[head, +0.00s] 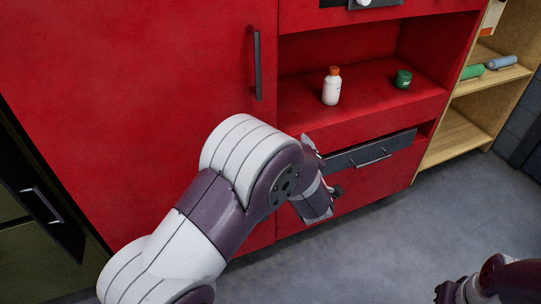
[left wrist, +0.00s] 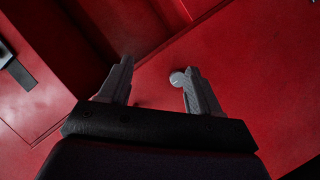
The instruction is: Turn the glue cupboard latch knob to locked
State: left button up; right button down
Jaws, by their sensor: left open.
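A small pale round knob (left wrist: 178,78) shows in the left wrist view against a red surface, just inside my right-hand finger. It looks like the latch knob. I cannot tell whether the finger touches it, nor which way the knob is turned. My left gripper (left wrist: 150,85) is open, with the knob at the fingertips and a clear gap to the other finger. In the head view my left gripper (head: 337,191) is by the red front below the drawer, and my arm hides the knob. My right gripper (head: 450,291) is at the lower right, partly cut off; its jaws are unclear.
The red cupboard (head: 130,80) has a dark vertical handle (head: 257,65). A white bottle (head: 332,88) and a green jar (head: 403,79) stand in its niche. A dark drawer front (head: 372,152) is below. Wooden shelves (head: 455,140) stand at right. The grey floor (head: 400,240) is clear.

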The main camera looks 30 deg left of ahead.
pick_arm(q)
jog(key=s+a+f+n+g+y+b, duration=0.1)
jog(key=s+a+f+n+y+b, duration=0.1)
jog(key=s+a+n+y, duration=0.25)
jog(key=w+a+y, duration=0.1)
jog(key=w+a, duration=0.7)
jog(key=w, duration=0.1)
jog(key=shift+a+n+b, duration=0.3)
jog(key=shift+a+n, duration=0.05)
jog(key=shift+n, duration=0.1)
jog(key=shift+y, duration=0.25)
jog(key=c, duration=1)
pick_arm(e)
notch_tip(320, 180, down, 5)
jog(key=shift+s+r, duration=0.15)
jog(key=shift+r, duration=0.05)
